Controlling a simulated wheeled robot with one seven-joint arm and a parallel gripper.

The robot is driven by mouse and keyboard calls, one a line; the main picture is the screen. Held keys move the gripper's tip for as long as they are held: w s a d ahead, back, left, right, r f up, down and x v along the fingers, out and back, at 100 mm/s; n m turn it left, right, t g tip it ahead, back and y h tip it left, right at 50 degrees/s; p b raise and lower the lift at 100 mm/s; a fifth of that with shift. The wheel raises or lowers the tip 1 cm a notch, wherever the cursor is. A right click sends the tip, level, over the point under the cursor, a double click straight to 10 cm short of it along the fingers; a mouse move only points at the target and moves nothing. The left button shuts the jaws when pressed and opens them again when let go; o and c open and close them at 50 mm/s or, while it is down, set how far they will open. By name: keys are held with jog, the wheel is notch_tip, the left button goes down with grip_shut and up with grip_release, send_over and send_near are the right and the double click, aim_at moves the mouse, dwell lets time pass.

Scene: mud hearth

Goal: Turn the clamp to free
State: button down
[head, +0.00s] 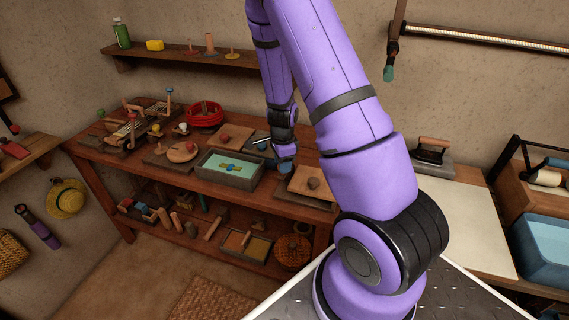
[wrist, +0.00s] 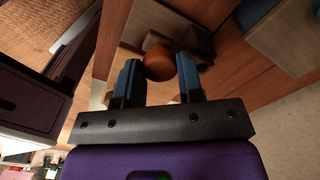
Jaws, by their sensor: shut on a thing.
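In the wrist view, a round orange-brown wooden knob (wrist: 159,62) sits between the two blue fingers of my gripper (wrist: 159,70). My gripper is shut on this knob, which I take to be the clamp's. Pale wooden blocks (wrist: 150,22) lie just beyond it. In the head view my gripper (head: 286,168) is low over the right part of the workbench (head: 210,192), and what it holds is hidden there. I cannot tell from the knob which way the clamp is turned.
Left of my gripper is a grey tray (head: 236,182) with a pale green inside. To its right is a wooden board (head: 330,185) with a round dark knob. A red coiled bowl (head: 205,115) and several wooden fixtures crowd the bench. A wall shelf (head: 190,56) hangs above.

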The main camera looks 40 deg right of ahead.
jog(key=shift+w, duration=0.1)
dwell(0.3)
jog(key=c, duration=0.7)
grip_release()
jog(key=shift+c, duration=0.2)
jog(key=shift+r, duration=0.1)
notch_tip(320, 180, up, 11)
jog(key=shift+f, duration=0.2)
jog(key=shift+r, duration=0.1)
jog(key=s+a+r+n+t+y, duration=0.1)
jog(key=s+a+r+n, duration=0.4)
jog(key=r, duration=0.4)
jog(key=s+a+r+n+t+y, duration=0.1)
jog(key=s+a+r+n+t, duration=0.15)
jog(key=a+r+n, duration=0.6)
jog(key=s+a+r+n+t+h, duration=0.1)
jog(key=s+a+r+n+h, duration=0.1)
jog(key=s+r+n, duration=0.6)
jog(key=s+r, duration=0.2)
jog(key=s, duration=0.5)
jog(key=shift+a+n+t, duration=0.25)
jog(key=shift+n+t, duration=0.1)
